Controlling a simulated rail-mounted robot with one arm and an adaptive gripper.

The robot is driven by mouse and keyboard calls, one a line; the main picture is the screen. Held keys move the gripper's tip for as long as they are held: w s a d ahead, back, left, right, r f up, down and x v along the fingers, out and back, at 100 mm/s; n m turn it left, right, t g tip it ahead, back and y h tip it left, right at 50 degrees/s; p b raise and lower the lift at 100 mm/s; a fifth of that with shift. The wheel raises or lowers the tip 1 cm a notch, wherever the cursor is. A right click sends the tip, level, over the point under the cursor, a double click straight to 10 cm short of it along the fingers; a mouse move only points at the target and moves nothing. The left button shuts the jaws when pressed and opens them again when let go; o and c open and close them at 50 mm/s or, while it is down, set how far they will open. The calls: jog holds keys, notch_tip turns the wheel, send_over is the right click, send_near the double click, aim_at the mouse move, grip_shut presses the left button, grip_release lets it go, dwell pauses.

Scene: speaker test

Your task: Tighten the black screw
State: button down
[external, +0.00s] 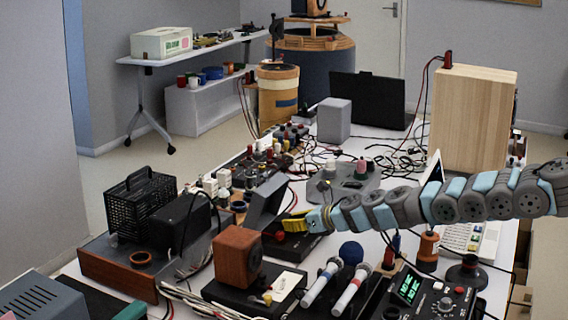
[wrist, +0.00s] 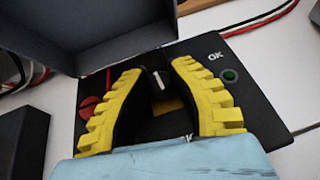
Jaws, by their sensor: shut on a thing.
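The black screw (wrist: 159,82) shows in the wrist view as a small black knob with a white mark on its top. It sits on a flat black device (wrist: 262,128) with a red button (wrist: 87,107), a green light (wrist: 229,76) and "OK" lettering. My gripper (wrist: 158,70) has yellow ridged fingers, one on each side of the knob, shut on it near their tips. In the external view my gripper (external: 292,223) reaches in from the right, low over the device (external: 300,246). The screw is too small or hidden to see there.
A dark panel (wrist: 105,30) stands just beyond the screw, and a black block (wrist: 24,140) lies at left. A wooden speaker cube (external: 237,257), microphones (external: 322,280) and a grey box (external: 334,120) crowd the table. Cables run across its white top.

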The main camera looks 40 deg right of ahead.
jog(key=shift+f+m+h, duration=0.15)
jog(key=shift+m+h, duration=0.65)
jog(key=shift+h, duration=0.1)
jog(key=shift+f+m+h+b, duration=0.1)
jog(key=shift+m+h+b, duration=0.65)
jog(key=shift+b, duration=0.35)
jog(key=m+h+b, duration=0.2)
jog(key=b, duration=0.3)
jog(key=shift+h, duration=0.25)
jog(key=shift+m+h+b, duration=0.25)
jog(key=shift+h+b, duration=0.05)
jog(key=shift+b, duration=0.55)
jog(key=shift+r, duration=0.2)
jog(key=c, duration=0.9)
grip_release()
jog(key=shift+s+r, duration=0.2)
jog(key=shift+r, duration=0.05)
